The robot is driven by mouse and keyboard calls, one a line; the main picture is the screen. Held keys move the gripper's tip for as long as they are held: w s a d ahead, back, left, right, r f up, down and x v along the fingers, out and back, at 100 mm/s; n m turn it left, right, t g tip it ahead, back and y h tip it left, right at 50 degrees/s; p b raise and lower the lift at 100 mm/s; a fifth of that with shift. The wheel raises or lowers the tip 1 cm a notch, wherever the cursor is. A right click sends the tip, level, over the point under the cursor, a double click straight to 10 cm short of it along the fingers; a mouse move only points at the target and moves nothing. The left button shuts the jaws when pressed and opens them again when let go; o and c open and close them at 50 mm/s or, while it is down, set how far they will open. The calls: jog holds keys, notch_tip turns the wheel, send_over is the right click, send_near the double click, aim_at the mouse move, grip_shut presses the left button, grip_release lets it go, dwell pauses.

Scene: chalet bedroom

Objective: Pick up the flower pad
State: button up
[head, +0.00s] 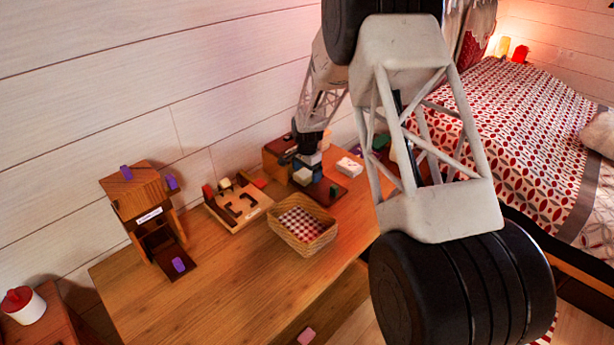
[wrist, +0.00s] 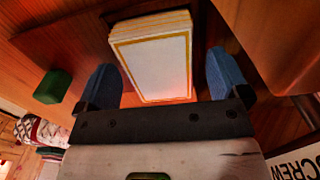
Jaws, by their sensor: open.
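In the wrist view a white pad (wrist: 152,65) with a yellow border lies flat on a reddish-brown wooden surface. It looks like a thick stack, and no flower pattern can be made out on it. My gripper (wrist: 161,60) is open, with its two blue fingers on either side of the pad. The left finger is close to the pad's left edge; a gap shows on the right. Whether either finger touches the pad cannot be told.
A green block (wrist: 53,86) lies left of the pad. On the desk (head: 200,306) stand a wicker basket (head: 308,240) with checked cloth, a wooden tray (head: 238,222) and a small wooden house (head: 140,190). A white box (head: 349,166) lies right of my gripper. The desk's front left is clear.

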aim_at(307, 172)
jog(key=c, duration=1)
jog(key=shift+r, duration=5.05)
